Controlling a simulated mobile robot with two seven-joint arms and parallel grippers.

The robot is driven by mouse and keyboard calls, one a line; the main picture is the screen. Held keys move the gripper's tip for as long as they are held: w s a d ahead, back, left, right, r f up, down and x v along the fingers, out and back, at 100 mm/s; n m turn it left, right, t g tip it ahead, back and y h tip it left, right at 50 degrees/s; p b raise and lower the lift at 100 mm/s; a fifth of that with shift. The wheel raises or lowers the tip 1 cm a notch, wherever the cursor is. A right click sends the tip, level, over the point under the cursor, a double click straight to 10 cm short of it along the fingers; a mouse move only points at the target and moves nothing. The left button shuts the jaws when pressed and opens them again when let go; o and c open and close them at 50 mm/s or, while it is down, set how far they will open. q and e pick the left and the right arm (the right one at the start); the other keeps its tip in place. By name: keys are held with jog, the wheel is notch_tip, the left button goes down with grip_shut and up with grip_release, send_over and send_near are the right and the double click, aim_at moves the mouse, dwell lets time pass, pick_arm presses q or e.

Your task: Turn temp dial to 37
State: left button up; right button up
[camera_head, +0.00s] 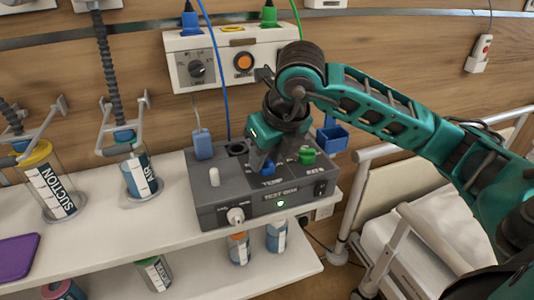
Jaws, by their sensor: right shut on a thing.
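A dark grey control box (236,204) stands on the white shelf. Its blue dial (267,169) sits above the "TEMP" label. My right gripper (262,164) reaches down from above and is shut on the blue temp dial. The gripper covers part of the dial, and its pointer and any scale numbers cannot be read. A green dial (307,156) sits to the right, above another label. A small green light (281,204) shows on the box's front. My left gripper is not in view.
A wall panel (215,55) with a black dial and an orange button is behind the box. Suction (45,183) and air (139,176) canisters stand left. A purple tablet-like object (18,257) lies on the shelf (110,240). A bed rail (420,235) is at right.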

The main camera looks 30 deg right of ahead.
jog(key=o, duration=1)
pick_arm(q)
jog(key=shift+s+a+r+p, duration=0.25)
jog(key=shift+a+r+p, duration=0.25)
jog(key=shift+p, duration=0.65)
pick_arm(e)
jog(key=v, duration=1.3)
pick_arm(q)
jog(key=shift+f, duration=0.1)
pick_arm(e)
jog(key=shift+f, duration=0.1)
